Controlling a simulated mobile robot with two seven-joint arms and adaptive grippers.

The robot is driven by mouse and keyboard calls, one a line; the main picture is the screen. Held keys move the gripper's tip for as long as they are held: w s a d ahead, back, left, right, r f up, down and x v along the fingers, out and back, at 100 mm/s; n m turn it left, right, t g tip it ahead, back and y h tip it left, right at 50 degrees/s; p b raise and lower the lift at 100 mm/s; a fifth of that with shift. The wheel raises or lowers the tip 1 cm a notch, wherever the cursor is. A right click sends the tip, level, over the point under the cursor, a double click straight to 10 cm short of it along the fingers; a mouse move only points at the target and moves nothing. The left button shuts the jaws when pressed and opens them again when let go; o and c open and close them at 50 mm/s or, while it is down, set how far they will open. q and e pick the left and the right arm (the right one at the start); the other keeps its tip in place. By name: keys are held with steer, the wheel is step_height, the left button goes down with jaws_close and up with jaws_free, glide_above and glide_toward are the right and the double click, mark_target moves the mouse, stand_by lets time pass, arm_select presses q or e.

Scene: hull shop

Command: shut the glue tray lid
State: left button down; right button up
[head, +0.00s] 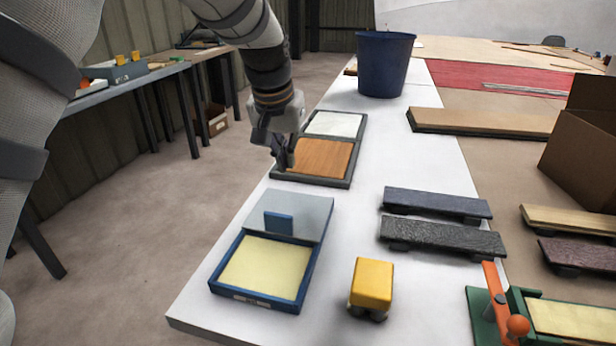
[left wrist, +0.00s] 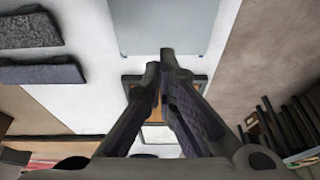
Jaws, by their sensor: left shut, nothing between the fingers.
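The glue tray (head: 231,290) is a shallow blue tray with a pale yellow fill, near the front left of the white bench. Its grey lid (head: 309,209) stands open at the tray's far edge, with a blue tab (head: 279,223) on the side facing me. A grey panel at the top of the left wrist view (left wrist: 165,28) looks like this lid. My left gripper (head: 284,163) is shut and empty, beyond the lid and over the near part of a brown-faced board. Its fingers also fill the middle of the left wrist view (left wrist: 163,62). My right gripper is not in view.
The dark-framed board (head: 322,158) with brown and white panels lies behind the lid. A yellow block (head: 372,282) stands right of the tray. Two dark sanding-block-like bars (head: 441,237) (head: 437,203) lie farther right. A blue bucket (head: 385,65) stands at the back.

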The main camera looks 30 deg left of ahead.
arm_select(q)
steer(key=b, duration=0.1)
glide_above(290, 214)
step_height(290, 214, down, 9)
steer(key=s, duration=0.2)
steer(key=s+r+p, duration=0.1)
steer(key=shift+d, duration=0.4)
steer(key=shift+s+f, duration=0.25)
steer(key=shift+s, duration=0.1)
steer(key=shift+f, duration=0.15)
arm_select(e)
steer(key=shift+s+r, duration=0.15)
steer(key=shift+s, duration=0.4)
